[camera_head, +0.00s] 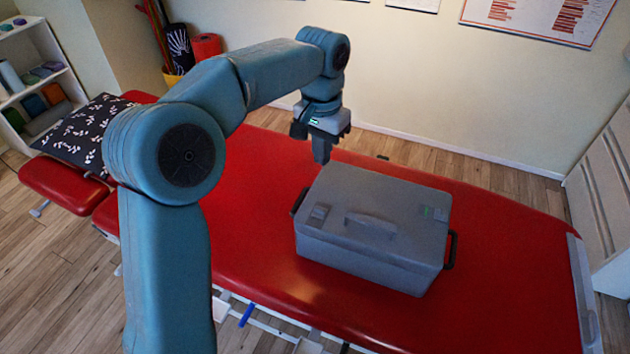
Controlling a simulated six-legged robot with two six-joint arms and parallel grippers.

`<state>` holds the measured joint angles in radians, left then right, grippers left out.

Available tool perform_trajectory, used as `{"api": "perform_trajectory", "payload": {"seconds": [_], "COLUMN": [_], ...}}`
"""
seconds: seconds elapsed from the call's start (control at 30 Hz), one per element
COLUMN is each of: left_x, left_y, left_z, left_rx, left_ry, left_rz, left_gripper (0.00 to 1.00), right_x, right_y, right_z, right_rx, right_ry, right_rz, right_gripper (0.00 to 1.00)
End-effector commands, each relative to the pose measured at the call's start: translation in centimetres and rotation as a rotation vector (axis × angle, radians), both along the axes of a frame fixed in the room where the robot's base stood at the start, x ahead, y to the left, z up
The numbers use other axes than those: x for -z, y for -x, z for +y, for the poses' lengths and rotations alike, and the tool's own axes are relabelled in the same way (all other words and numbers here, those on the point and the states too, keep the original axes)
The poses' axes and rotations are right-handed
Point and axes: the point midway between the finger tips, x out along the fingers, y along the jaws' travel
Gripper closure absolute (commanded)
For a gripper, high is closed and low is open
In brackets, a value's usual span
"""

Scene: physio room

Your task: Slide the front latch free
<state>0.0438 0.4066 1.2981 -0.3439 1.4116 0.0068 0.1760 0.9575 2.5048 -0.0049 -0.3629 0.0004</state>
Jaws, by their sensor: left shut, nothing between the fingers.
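A grey case (345,250) with a closed lid sits on the red treatment table. A small grey latch piece (320,212) is on the lid near its left end. I cannot tell which one is the front latch, or how either is set. A raised grey handle (370,223) lies between them. My left gripper (321,160) points down with its fingers shut and empty, at the far left corner of the case. I cannot tell whether it touches the case. My right gripper is out of view.
The red table (480,300) has bare padding around the case. Black side handles stick out at the left (299,201) and right (451,250) of the case. A patterned pillow (85,133) lies at the table's left end. A wall stands behind.

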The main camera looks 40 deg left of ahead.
Motion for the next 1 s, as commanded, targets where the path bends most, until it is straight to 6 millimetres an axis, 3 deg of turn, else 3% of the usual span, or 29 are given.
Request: {"api": "perform_trajectory", "payload": {"seconds": [0.17,0.27,0.47,0.6,0.7,0.83,1.0], "left_x": [0.7,1.8,4.7,6.7,7.8,8.4,8.8], "left_y": [0.2,1.3,5.3,8.7,11.0,12.6,12.8], "left_z": [-2.2,-2.6,-1.7,-0.5,0.4,1.6,1.9], "left_rx": [0.53,0.802,1.224,1.28,1.228,1.19,1.175], "left_ry": [0.08,0.109,0.052,-0.033,-0.073,-0.127,-0.14], "left_rz": [-0.064,-0.16,-0.443,-0.586,-0.636,-0.665,-0.668], "left_gripper": [1.0,1.0,1.0,1.0,1.0,1.0,1.0], "right_x": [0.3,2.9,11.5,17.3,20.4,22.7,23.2], "right_y": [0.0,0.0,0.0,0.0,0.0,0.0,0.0], "right_z": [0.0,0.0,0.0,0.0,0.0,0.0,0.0], "right_rx": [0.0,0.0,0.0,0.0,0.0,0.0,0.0], "right_ry": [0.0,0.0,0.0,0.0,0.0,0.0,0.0], "right_rz": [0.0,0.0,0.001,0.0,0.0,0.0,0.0], "right_gripper": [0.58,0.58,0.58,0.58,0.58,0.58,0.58]}}
